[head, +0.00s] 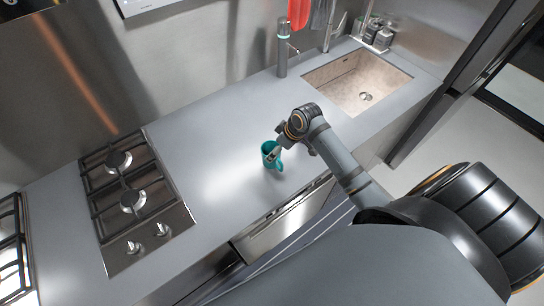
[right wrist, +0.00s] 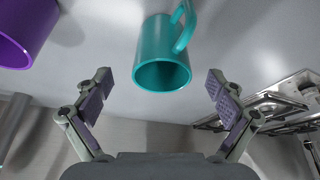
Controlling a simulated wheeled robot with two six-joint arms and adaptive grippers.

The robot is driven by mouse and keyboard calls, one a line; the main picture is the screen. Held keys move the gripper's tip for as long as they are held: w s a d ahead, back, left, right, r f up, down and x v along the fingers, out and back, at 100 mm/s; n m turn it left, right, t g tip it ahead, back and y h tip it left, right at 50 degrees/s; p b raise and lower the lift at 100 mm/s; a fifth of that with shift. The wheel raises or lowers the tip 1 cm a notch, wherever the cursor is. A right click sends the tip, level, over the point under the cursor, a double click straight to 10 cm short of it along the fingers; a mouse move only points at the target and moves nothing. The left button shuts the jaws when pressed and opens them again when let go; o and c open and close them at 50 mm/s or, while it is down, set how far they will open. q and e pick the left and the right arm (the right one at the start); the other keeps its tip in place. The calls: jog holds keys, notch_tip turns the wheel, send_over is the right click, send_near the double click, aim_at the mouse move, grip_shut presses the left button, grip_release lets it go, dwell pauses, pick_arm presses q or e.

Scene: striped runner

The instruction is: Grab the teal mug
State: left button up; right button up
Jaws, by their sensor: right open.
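The teal mug (head: 267,148) stands on the grey counter between the cooktop and the sink, partly covered by my right gripper (head: 277,152). In the right wrist view the teal mug (right wrist: 162,72) shows its open rim and its handle, which points up and to the right. There my right gripper (right wrist: 159,80) is open, with one finger on each side of the mug's rim. A clear gap shows between each finger and the mug, and nothing is held. My left gripper is in neither view.
A purple mug (right wrist: 27,35) is at the upper left of the right wrist view. A gas cooktop (head: 128,190) lies left on the counter (head: 215,125). A sink (head: 345,80), a tall dispenser (head: 282,55) and dark containers (head: 382,38) are at the back right.

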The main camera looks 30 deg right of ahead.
aim_at(267, 147)
jog(key=p+x, duration=0.1)
jog(key=x, duration=0.1)
jog(key=p+x, duration=0.1)
jog(key=x, duration=0.1)
jog(key=shift+w+a+f, duration=0.2)
jog(key=shift+a+f, duration=0.1)
jog(key=shift+f, duration=0.25)
jog(key=shift+r, duration=0.1)
jog(key=c, duration=1.5)
